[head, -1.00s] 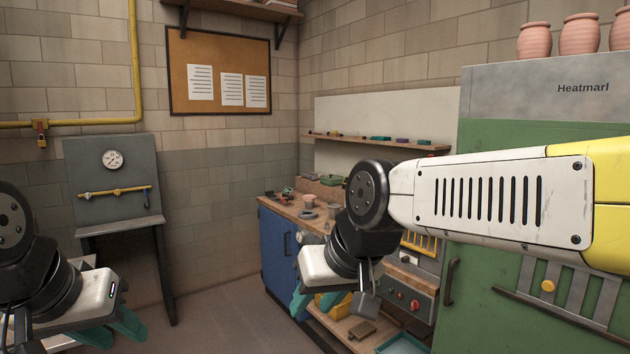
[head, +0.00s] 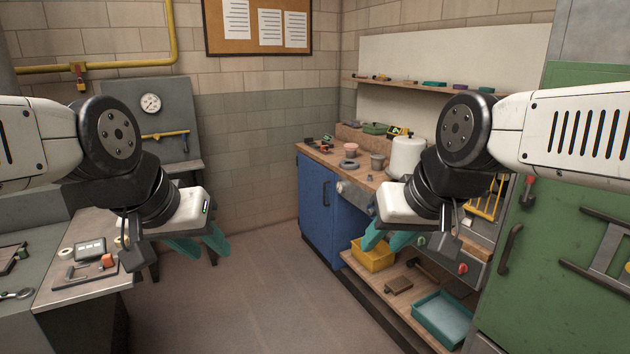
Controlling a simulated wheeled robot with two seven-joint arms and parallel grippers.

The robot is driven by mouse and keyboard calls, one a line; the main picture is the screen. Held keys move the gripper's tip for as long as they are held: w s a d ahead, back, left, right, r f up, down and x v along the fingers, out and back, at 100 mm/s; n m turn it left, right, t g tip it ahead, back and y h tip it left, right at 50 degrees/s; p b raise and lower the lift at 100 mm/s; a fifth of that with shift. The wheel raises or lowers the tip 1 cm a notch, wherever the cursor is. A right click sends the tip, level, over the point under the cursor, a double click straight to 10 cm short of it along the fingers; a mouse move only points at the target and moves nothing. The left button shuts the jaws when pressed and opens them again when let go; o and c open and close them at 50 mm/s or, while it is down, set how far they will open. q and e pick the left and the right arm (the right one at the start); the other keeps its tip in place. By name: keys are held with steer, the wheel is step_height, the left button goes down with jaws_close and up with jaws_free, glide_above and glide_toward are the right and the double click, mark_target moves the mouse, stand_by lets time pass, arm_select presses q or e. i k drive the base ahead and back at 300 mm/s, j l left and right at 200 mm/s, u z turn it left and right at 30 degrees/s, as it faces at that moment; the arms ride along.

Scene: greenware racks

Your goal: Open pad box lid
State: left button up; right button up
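My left gripper (head: 200,246) hangs in mid-air at left centre, its teal fingers apart and nothing between them. My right gripper (head: 393,241) hangs right of centre in front of the wooden bench; its teal fingers look apart and empty. I cannot say for sure which thing is the pad box. A small green box-like item (head: 375,128) stands at the back of the wooden bench (head: 330,156), far from both grippers. Whether it has a lid is too small to tell.
A white round pot (head: 407,156) and small bowls stand on the bench above a blue cabinet (head: 318,198). A yellow bin (head: 372,257) and teal tray (head: 442,318) sit on the low shelf. A table (head: 85,289) stands at left, a green cabinet (head: 545,230) at right. Middle floor is clear.

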mark_target(375, 126)
steer(key=i, duration=2.9)
steer(key=i+j+z, duration=0.1)
steer(key=i, duration=1.3)
